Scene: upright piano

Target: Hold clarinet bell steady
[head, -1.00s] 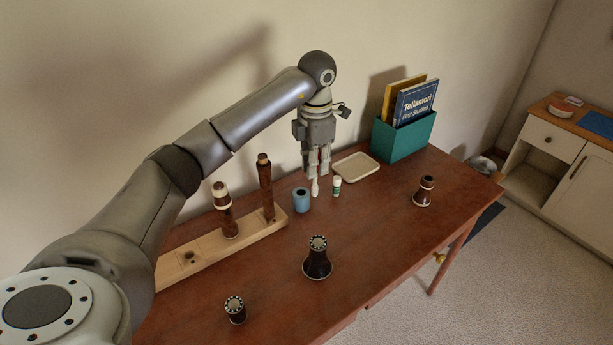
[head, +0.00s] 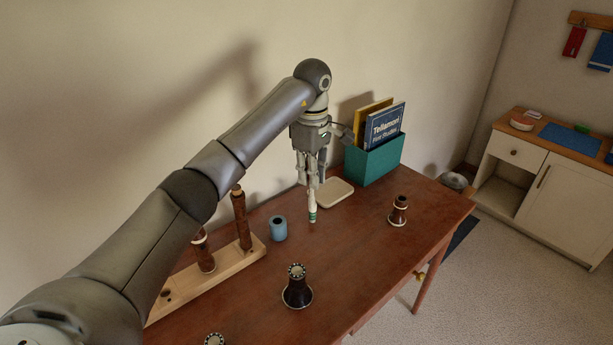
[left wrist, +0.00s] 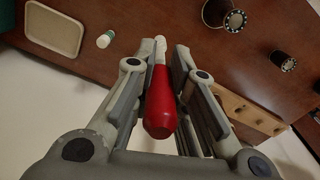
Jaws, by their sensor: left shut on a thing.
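The clarinet bell (head: 297,291) looks like the dark flared piece with a pale ring and dotted top, standing wide end down on the desk. It also shows at the top edge of the left wrist view (left wrist: 222,14). My left gripper (head: 311,182) is shut on a red-handled tool (left wrist: 160,105) with a thin white tip, held pointing down above the desk. It is behind and right of the bell, well apart from it. In the head view the tool's red handle is hidden by the fingers. My right gripper is not in view.
A wooden rack (head: 219,277) holds two brown joints. A blue cup (head: 278,228), a small white-and-green bottle (head: 312,216), a shallow tray (head: 333,192) and a teal book box (head: 377,160) stand at the back. A brown barrel piece (head: 398,210) stands right.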

